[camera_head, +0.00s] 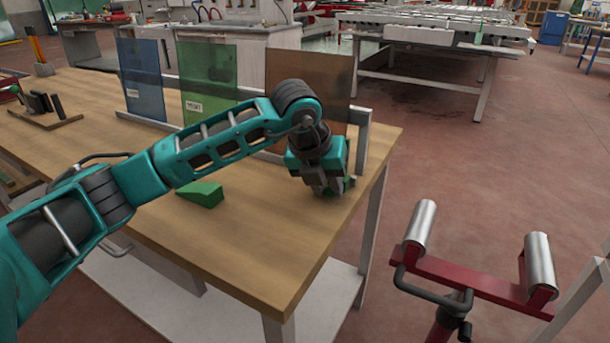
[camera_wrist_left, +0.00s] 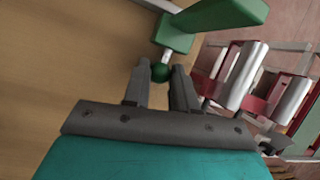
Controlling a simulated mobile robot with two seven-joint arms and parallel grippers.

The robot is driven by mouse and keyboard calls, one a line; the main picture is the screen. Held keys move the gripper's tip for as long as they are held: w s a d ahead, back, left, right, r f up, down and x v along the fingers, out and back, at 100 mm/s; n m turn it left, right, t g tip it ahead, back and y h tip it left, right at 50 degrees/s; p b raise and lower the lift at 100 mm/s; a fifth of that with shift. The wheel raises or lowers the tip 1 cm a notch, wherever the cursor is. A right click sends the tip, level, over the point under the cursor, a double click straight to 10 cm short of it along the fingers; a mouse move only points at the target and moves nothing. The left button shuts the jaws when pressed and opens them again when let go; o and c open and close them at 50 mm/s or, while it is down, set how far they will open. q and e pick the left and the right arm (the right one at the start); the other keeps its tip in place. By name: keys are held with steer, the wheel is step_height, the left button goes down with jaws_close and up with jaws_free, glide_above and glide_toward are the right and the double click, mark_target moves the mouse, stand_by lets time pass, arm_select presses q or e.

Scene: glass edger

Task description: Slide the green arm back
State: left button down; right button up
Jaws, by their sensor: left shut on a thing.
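The green arm (camera_wrist_left: 215,17) shows in the left wrist view as a green bar joined to a small green block. A short metal stem and a round green knob (camera_wrist_left: 161,72) stick out from the block. The two dark fingers of my left gripper (camera_wrist_left: 162,88) are closed about the knob. In the head view my left gripper (camera_head: 328,188) points down near the right end of the wooden table, and it hides most of the green arm there. My right gripper is in neither view.
Blue (camera_head: 142,78), green (camera_head: 207,95) and brown (camera_head: 285,70) glass panes stand in a rack behind my left arm. A green wedge (camera_head: 204,194) lies on the wooden table (camera_head: 240,245). A red roller stand (camera_head: 470,283) stands right of the table.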

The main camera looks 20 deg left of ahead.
arm_select(q)
steer(key=shift+d, duration=0.45)
steer(key=shift+s, duration=0.1)
steer(key=c, duration=0.9)
jaws_free()
steer(key=shift+d, duration=0.1)
steer(key=shift+r, duration=0.1)
steer(key=shift+r, duration=0.3)
steer(key=p+v, duration=0.1)
steer(key=v, duration=1.1)
steer(key=shift+p, duration=0.3)
steer(key=shift+s, duration=0.15)
